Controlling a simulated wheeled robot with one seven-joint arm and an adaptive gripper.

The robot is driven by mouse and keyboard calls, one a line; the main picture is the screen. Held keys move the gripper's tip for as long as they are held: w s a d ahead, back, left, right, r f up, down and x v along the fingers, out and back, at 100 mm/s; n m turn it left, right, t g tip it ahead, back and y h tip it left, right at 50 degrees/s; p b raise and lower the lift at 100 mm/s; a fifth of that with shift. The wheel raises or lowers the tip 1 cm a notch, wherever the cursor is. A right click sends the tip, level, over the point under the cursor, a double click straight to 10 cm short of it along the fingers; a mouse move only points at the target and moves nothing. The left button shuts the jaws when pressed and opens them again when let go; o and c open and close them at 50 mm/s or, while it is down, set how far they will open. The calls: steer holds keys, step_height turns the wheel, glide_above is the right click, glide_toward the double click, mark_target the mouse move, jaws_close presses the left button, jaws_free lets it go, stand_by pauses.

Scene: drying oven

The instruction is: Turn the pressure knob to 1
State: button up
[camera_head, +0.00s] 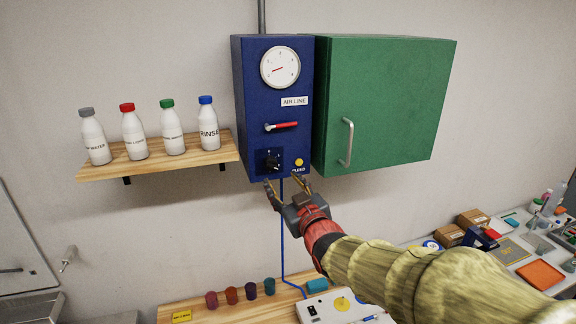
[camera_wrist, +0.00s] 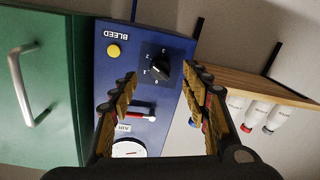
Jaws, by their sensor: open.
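The pressure knob (camera_head: 271,161) is a small black knob on a dark square plate at the lower front of the blue AIR LINE box (camera_head: 244,110). In the wrist view the knob (camera_wrist: 161,70) has white numbers from 0 to 3 around it; which one it points at is hard to tell. My gripper (camera_head: 283,181) is open and empty, just below the knob in the head view. In the wrist view its two fingers (camera_wrist: 160,82) stand apart on either side of the knob, and I see no contact. The round gauge (camera_head: 280,67) has a red needle pointing left.
A yellow BLEED button (camera_head: 299,162) sits right of the knob, and a red-handled lever (camera_head: 282,126) above it. A green cabinet (camera_head: 385,100) adjoins the box. A wooden shelf (camera_head: 150,165) with several bottles is at left. A blue hose (camera_head: 282,230) hangs below.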

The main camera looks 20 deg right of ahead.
mark_target(273, 168)
steer(key=shift+w+a+r+p, duration=0.15)
steer(key=shift+w+p, duration=0.3)
steer(key=shift+w, duration=0.9)
steer(key=shift+w+a+r+p, duration=0.15)
steer(key=shift+w+p, duration=0.3)
steer(key=shift+w, duration=0.85)
steer(key=shift+w+a+r+p, duration=0.15)
steer(key=shift+w+p, duration=0.3)
steer(key=shift+w, duration=0.9)
steer(key=shift+d, duration=0.1)
steer(key=c, duration=1.1)
steer(key=shift+c, duration=0.3)
